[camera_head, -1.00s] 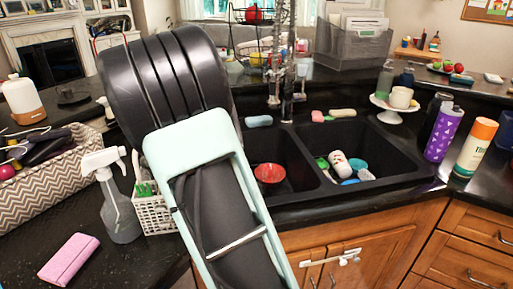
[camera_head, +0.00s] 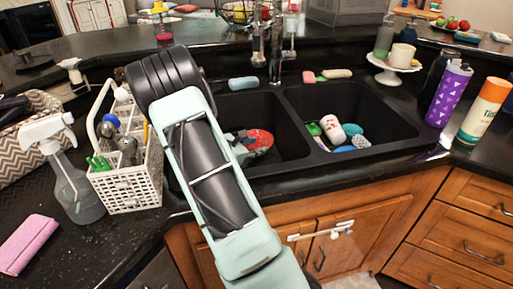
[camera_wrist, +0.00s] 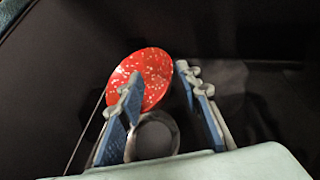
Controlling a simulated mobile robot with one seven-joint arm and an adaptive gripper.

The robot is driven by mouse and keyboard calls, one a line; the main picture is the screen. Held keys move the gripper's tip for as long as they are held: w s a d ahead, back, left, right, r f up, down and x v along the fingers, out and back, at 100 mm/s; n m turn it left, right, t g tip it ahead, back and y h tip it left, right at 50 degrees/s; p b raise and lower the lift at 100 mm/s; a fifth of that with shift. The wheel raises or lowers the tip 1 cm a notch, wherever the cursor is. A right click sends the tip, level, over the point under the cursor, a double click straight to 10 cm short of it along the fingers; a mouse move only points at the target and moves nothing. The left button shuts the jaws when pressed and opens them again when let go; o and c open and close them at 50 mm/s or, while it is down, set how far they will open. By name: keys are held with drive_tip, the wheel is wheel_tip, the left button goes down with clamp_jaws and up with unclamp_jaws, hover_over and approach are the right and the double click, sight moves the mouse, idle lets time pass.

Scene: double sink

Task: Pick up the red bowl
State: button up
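The red bowl (camera_head: 262,139) with pale speckles lies in the left basin of the double sink. In the wrist view, the bowl (camera_wrist: 146,70) appears beyond and partly behind the left finger. My gripper (camera_wrist: 160,75) is open, its blue-padded fingers spread wide. The bowl's right part lies between the fingertips in that view; the right finger is clear of it. I cannot tell whether the left finger touches the bowl. In the head view, my gripper (camera_head: 237,140) is down in the left basin, just left of the bowl, mostly hidden by my arm.
The basin walls and divider (camera_head: 297,115) surround my gripper closely. The faucet (camera_head: 276,55) stands behind. A white utensil basket (camera_head: 135,185) is left of my arm. The right basin holds a cup (camera_head: 333,130) and other items. A round grey patch (camera_wrist: 153,135) shows between the fingers.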

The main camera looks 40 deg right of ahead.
wheel_tip(320, 180, down, 2)
drive_tip(key=shift+d+f, duration=0.2)
drive_tip(key=shift+f, duration=0.15)
drive_tip(key=shift+b+x, duration=0.35)
drive_tip(key=shift+x, duration=3.2)
drive_tip(key=shift+w+r, duration=0.1)
drive_tip(key=shift+r, duration=0.05)
clamp_jaws()
